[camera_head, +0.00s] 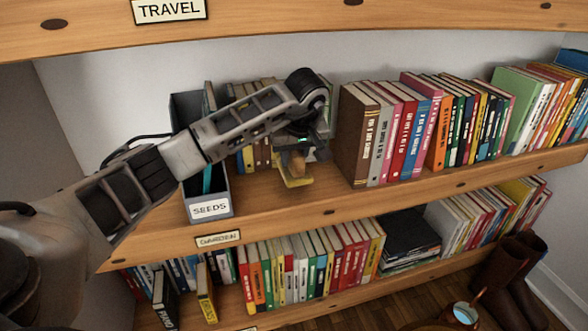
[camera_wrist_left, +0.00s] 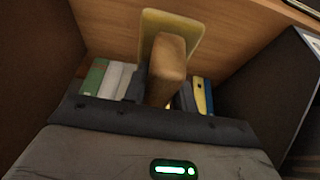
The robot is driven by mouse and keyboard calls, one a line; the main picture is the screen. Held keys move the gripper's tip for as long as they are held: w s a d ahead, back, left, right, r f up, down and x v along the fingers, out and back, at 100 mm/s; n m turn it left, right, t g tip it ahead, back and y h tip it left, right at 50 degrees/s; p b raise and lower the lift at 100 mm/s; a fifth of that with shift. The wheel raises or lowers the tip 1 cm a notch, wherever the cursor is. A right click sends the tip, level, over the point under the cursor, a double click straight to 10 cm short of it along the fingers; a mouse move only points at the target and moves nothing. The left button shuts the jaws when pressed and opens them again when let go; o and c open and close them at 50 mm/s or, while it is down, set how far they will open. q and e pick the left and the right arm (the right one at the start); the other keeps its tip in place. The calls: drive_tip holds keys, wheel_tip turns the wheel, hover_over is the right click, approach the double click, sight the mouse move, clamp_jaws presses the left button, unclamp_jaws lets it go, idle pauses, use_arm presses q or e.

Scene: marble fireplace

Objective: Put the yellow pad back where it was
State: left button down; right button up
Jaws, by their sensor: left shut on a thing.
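The yellow pad (camera_head: 296,183) is a flat yellow piece with a tan wooden block (camera_head: 298,166) on it, in the gap on the upper shelf. In the left wrist view the yellow pad (camera_wrist_left: 172,21) lies beyond the tan block (camera_wrist_left: 167,57). My left gripper (camera_head: 297,154) is shut on the tan block and holds the pad low at the shelf front. I cannot tell whether the pad touches the shelf. My left wrist and forearm hide part of the shelf behind. My right gripper is not in view.
A grey box labelled SEEDS (camera_head: 210,208) and several books (camera_head: 247,157) stand left of the gap. A thick brown book (camera_head: 354,135) starts the row on the right. The TRAVEL shelf (camera_head: 270,14) runs overhead. A lower shelf holds more books (camera_head: 310,265). Bare wood (camera_head: 329,184) shows beside the pad.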

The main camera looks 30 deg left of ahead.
use_arm(q)
wheel_tip(320, 180, down, 4)
drive_tip(key=shift+w+r+b, duration=0.1)
drive_tip(key=shift+r+b, duration=0.15)
drive_tip(key=shift+b, duration=0.15)
drive_tip(key=shift+r, duration=0.1)
drive_tip(key=shift+a, duration=0.1)
drive_tip(key=c, duration=1.1)
unclamp_jaws()
drive_tip(key=shift+f, duration=0.2)
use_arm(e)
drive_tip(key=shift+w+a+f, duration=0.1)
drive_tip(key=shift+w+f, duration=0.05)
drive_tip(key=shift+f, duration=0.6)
